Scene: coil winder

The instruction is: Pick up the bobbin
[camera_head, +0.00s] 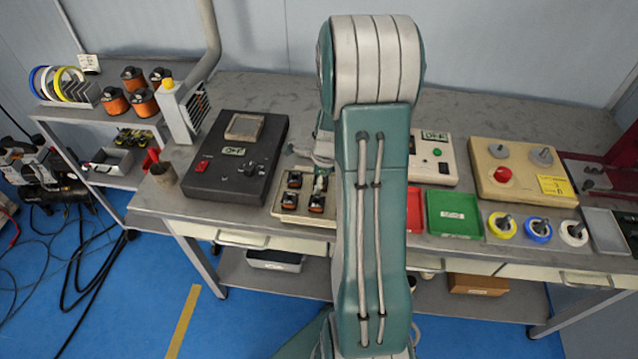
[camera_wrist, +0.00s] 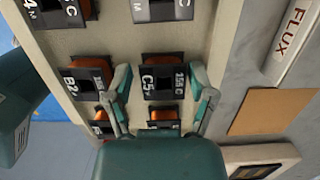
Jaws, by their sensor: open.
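Several small bobbins with black flanges, orange windings and white lettering sit in a cream tray (camera_head: 278,210); the tray also shows in the wrist view (camera_wrist: 123,48). In the wrist view my gripper (camera_wrist: 161,73) is open, one finger on each side of the bobbin marked C5 (camera_wrist: 163,84). Contact with it cannot be told. A bobbin marked B2 (camera_wrist: 88,80) sits just left of the left finger. More bobbins lie above, and two show partly below, between and beside the fingers. In the head view my arm hides part of the tray; bobbins (camera_head: 317,204) show at its left.
A black control box (camera_head: 230,175) stands left of the tray. A green bin (camera_head: 455,213), a red bin (camera_head: 414,212) and a beige button panel (camera_head: 515,172) are to the right. In the wrist view a brown card (camera_wrist: 270,112) and a FLUX-labelled item (camera_wrist: 292,45) lie right of the tray.

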